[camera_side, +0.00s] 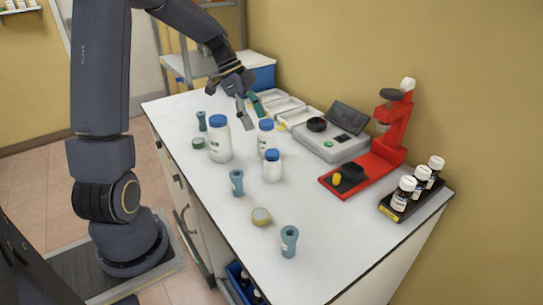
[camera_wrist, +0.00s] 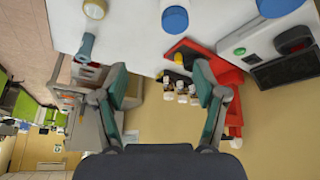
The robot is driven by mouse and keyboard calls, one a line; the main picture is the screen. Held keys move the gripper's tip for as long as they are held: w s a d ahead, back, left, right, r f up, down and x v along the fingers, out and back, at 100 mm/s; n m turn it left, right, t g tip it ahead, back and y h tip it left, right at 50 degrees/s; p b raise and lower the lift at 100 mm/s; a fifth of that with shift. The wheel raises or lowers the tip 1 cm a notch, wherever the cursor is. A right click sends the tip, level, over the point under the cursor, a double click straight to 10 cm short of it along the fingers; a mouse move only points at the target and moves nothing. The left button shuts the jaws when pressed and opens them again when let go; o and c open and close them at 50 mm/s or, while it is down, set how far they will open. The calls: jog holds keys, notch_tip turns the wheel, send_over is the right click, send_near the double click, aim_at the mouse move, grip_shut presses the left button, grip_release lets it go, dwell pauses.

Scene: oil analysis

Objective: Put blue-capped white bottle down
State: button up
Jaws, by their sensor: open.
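Three blue-capped white bottles stand upright on the white worktop: a large bottle (camera_side: 220,144), a medium bottle (camera_side: 265,140) and a small bottle (camera_side: 272,171). I cannot tell which one the task means. My gripper (camera_side: 254,118) is open and empty above the worktop, just behind the large and medium bottles in the side view. In the wrist view my gripper (camera_wrist: 160,70) has its fingers wide apart with nothing held between them. Two blue caps, a left cap (camera_wrist: 175,19) and a right cap (camera_wrist: 280,6), show at the top edge there, beyond the fingertips.
Teal cups (camera_side: 237,182) and round lidded jars (camera_side: 261,217) stand around the bottles. White trays (camera_side: 289,108), a grey scale (camera_side: 332,140), a red stand (camera_side: 392,135) and a rack of dark vials (camera_side: 415,190) line the back and right. The front worktop has free room.

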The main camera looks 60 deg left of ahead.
jog(key=s+d+r+n+t+y, duration=0.1)
jog(key=s+d+r+n, duration=0.3)
jog(key=s+d, duration=0.4)
jog(key=s+d+r+n+t+y, duration=0.2)
jog(key=s+d+r+n+y, duration=0.1)
jog(key=s+d+n, duration=0.4)
jog(key=shift+s+d+r+y, duration=0.4)
jog(key=shift+s+r, duration=0.15)
jog(key=shift+s, duration=0.4)
jog(key=o, duration=0.3)
